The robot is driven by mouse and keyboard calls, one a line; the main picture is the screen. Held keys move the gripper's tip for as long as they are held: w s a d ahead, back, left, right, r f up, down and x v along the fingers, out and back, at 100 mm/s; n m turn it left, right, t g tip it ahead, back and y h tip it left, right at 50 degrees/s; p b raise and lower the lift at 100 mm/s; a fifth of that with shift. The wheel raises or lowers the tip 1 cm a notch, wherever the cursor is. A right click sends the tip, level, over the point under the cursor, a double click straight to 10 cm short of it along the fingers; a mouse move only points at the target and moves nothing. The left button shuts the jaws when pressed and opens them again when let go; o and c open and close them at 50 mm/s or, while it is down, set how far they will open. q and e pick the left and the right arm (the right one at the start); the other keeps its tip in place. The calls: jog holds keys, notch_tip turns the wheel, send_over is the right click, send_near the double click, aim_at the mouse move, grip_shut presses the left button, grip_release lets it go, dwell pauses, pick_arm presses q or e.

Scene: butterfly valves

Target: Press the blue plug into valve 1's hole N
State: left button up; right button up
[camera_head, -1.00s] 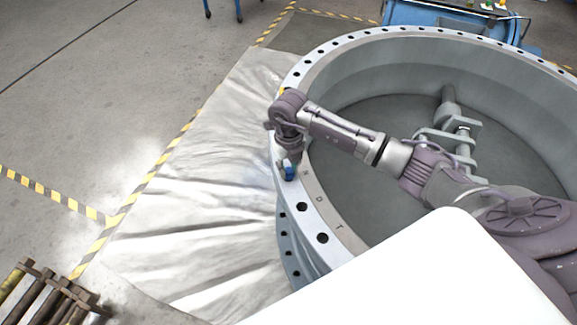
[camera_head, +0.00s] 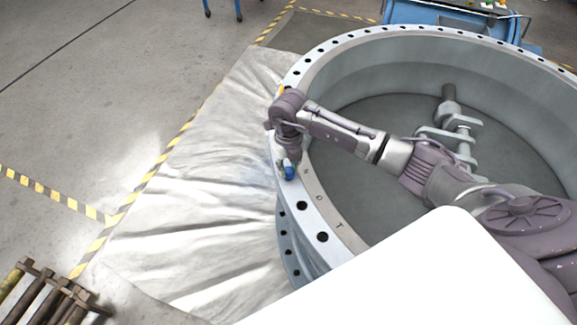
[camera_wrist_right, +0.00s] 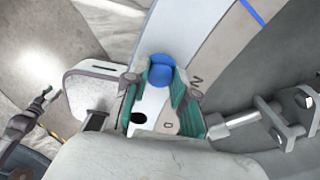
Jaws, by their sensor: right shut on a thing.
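Valve 1 is a large grey ring (camera_head: 313,210) with dark bolt holes along its flange. The letters N (camera_head: 306,182), O and T are marked on the flange's near left part. My right gripper (camera_head: 289,163) points down at the flange beside the N. It is shut on the blue plug (camera_head: 289,172). In the right wrist view the plug (camera_wrist_right: 161,69) shows between the green fingers (camera_wrist_right: 160,92), left of the letter N (camera_wrist_right: 197,80). The hole under the plug is hidden, and I cannot tell how deep the plug sits.
An open dark hole (camera_wrist_right: 138,118) lies nearer me on the flange. The valve's shaft and brackets (camera_head: 455,125) stand inside the ring. A wrinkled pale sheet (camera_head: 200,190) covers the floor outside it. Several pipes (camera_head: 40,295) lie at the lower left.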

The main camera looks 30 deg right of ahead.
jog(key=shift+f, duration=0.25)
jog(key=shift+f+b, duration=0.25)
jog(key=shift+b, duration=0.15)
jog(key=o, duration=1.4)
jog(key=shift+c, duration=0.2)
jog(key=shift+r+p, duration=2.4)
jog(key=shift+r, duration=0.7)
jog(key=shift+f, duration=0.1)
